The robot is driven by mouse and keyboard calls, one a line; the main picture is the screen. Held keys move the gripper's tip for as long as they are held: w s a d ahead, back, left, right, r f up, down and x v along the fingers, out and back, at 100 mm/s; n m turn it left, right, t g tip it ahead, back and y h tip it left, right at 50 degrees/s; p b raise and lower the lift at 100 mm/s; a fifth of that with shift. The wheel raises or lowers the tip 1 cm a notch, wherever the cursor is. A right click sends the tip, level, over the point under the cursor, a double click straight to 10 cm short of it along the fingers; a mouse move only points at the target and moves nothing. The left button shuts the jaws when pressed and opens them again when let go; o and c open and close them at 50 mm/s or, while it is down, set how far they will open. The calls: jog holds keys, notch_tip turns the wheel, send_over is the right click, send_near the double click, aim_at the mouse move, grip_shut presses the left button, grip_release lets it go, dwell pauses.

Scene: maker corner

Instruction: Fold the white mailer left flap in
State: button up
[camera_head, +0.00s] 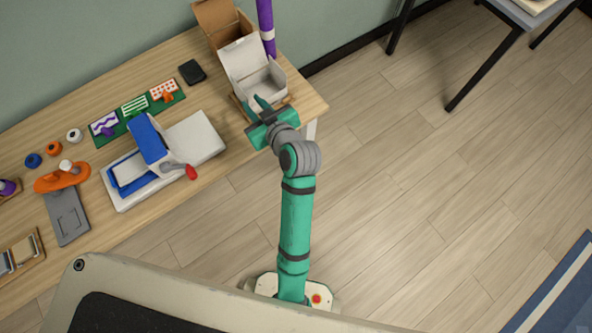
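The white mailer (262,85) is an open box at the right end of the workbench. Its lid (243,56) stands up, leaning toward the back. My gripper (259,105) is at the box's near side, with the fingertips pointing at its front left part. The gripper and its fingers cover part of the box front. The left flap is too small and too hidden to make out clearly. I cannot tell whether the fingers touch the box or how far apart they are.
A brown cardboard box (216,18) and a purple roll (266,22) stand behind the mailer. A black block (192,71) and a blue-and-white press (150,140) with a red-ended handle are to the left. The bench's right edge is close to the mailer.

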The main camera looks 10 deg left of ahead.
jog(key=s+d+f+m+t+h, duration=0.2)
jog(key=s+d+f+m+h, duration=0.1)
jog(key=s+d, duration=0.4)
jog(key=s+d+f+m+t+h, duration=0.2)
jog(key=s+d+f+m+h, duration=0.1)
jog(key=s+d+f+m, duration=0.2)
jog(key=shift+s+d+f+h, duration=0.3)
jog(key=shift+s+d+f, duration=0.65)
jog(key=shift+d, duration=0.45)
jog(key=shift+r, duration=0.15)
